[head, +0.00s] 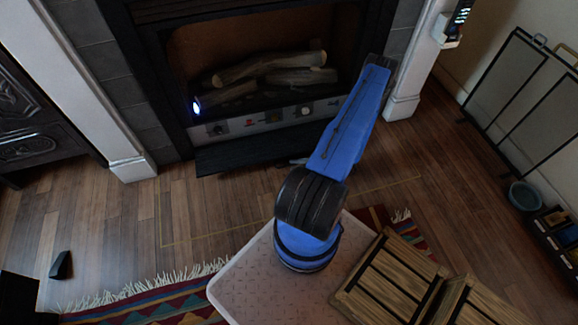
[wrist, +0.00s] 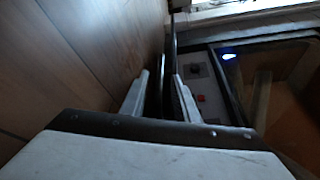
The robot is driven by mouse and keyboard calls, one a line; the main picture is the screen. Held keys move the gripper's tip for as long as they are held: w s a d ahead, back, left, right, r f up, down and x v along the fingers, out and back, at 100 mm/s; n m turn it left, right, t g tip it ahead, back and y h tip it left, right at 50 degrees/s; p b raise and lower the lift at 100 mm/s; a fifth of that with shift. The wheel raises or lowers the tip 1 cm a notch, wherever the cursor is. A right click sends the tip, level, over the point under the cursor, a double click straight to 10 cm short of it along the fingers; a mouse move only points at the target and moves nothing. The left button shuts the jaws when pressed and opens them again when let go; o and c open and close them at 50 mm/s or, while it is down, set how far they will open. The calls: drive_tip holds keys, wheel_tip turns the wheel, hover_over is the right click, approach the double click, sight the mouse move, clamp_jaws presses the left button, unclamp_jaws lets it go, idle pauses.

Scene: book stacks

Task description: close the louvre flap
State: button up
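The louvre flap (head: 240,154) is a black panel below the fireplace's control strip. It sticks out low over the floor in the head view. My gripper (head: 298,161) is at the flap's right part, mostly hidden behind my blue arm. In the wrist view my gripper (wrist: 161,76) has its two pale fingers apart. The dark flap (wrist: 168,78) runs between them as a thin edge, close to the right finger, with a gap to the left finger. Whether a finger touches it I cannot tell.
The control strip (head: 265,117) with knobs sits just above the flap, under the firebox with logs (head: 270,72). Wooden floor (head: 200,205) is clear in front. A patterned rug (head: 160,305) lies nearer. A black screen (head: 520,85) stands at right.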

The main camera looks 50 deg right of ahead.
sight(289, 165)
drive_tip(key=shift+x, duration=1.95)
clamp_jaws()
